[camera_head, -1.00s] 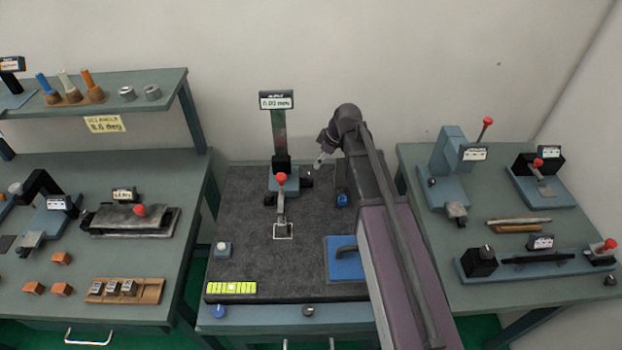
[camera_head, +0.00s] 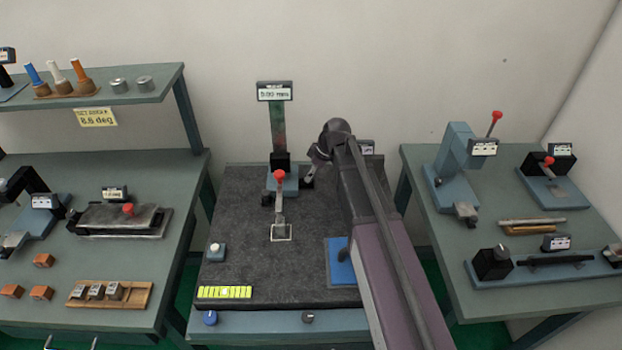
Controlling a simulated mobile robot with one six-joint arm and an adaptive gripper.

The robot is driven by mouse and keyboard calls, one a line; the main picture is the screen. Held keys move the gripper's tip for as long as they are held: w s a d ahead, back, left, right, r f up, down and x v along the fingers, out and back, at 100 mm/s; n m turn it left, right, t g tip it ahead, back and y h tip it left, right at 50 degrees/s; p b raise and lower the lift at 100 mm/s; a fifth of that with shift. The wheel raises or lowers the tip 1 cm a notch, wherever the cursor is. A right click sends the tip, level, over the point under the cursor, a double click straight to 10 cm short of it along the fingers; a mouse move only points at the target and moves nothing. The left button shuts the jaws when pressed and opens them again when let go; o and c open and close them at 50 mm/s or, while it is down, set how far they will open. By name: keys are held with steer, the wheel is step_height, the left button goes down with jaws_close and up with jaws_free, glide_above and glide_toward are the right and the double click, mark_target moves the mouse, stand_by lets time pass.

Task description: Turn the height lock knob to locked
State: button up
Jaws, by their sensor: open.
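The height gauge (camera_head: 278,135) stands at the back of the dark mat on the middle bench, with a display (camera_head: 275,91) on top, apparently reading 0.00 mm. A red ball-tipped lever (camera_head: 279,175) rises at its front. A small dark knob (camera_head: 307,182) sits right of the gauge base; it looks like the height lock knob, but its label and setting are too small to tell. My gripper (camera_head: 309,173) is open, pointing down at this knob. Its tips are at or just above the knob, small and partly dark; contact cannot be told.
My arm crosses the bench's right side and partly covers a blue plate (camera_head: 338,275). A grey box with a white button (camera_head: 216,252) and a yellow-green strip (camera_head: 225,292) lie on the mat's left. Side benches carry other fixtures. The mat's front middle is clear.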

steer(key=shift+a+f+b, duration=0.25)
steer(key=shift+f+b, duration=0.1)
steer(key=shift+f, duration=0.2)
jaws_close()
